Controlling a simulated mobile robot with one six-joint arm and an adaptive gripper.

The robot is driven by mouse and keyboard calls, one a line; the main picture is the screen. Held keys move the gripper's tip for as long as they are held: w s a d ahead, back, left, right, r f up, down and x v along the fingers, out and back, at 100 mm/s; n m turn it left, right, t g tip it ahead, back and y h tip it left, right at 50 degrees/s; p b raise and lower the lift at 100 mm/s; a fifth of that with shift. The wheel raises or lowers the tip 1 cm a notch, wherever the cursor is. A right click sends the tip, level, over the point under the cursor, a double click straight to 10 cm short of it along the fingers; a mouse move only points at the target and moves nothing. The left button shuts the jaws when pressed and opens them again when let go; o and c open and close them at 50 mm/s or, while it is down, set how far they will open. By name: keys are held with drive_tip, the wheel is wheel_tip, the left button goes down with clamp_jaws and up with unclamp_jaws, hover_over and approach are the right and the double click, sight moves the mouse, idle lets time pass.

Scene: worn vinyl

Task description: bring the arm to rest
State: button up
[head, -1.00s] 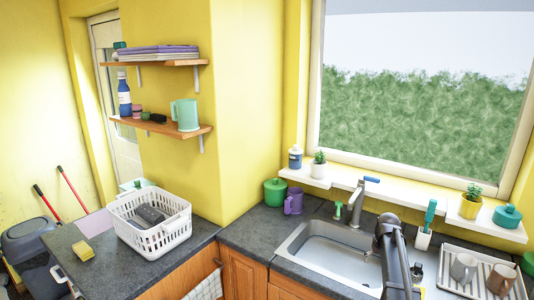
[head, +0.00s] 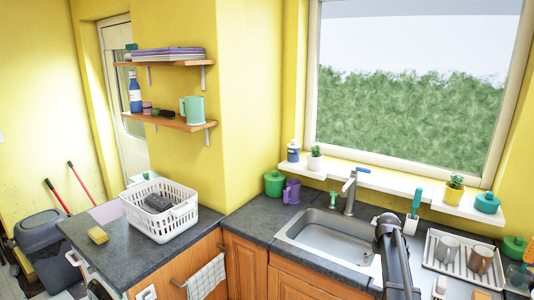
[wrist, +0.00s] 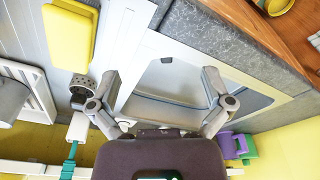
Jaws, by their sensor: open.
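My gripper (wrist: 160,78) shows in the wrist view with its two grey fingers spread wide apart and nothing between them. The sink (wrist: 175,85) lies beyond the fingers in that view. In the head view my dark arm rises at the lower right, in front of the right part of the sink (head: 318,236). The fingers cannot be made out in the head view. No held object shows.
A purple mug (head: 291,191) and green canister (head: 274,184) stand left of the tap (head: 350,190). A drying rack (head: 465,262) with mugs lies to the right.

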drive_tip(key=s+a+f+g+b, duration=0.1)
drive_tip(key=s+a+f+b, duration=0.4)
drive_tip(key=s+a, duration=0.6)
drive_tip(key=s+a+f+b, duration=0.5)
drive_tip(key=s+a, duration=0.7)
drive_tip(key=s, duration=0.2)
drive_tip(key=shift+s+a+f+n+g, duration=0.15)
drive_tip(key=shift+s+a+n+g, duration=0.15)
drive_tip(key=shift+s+n+g, duration=0.1)
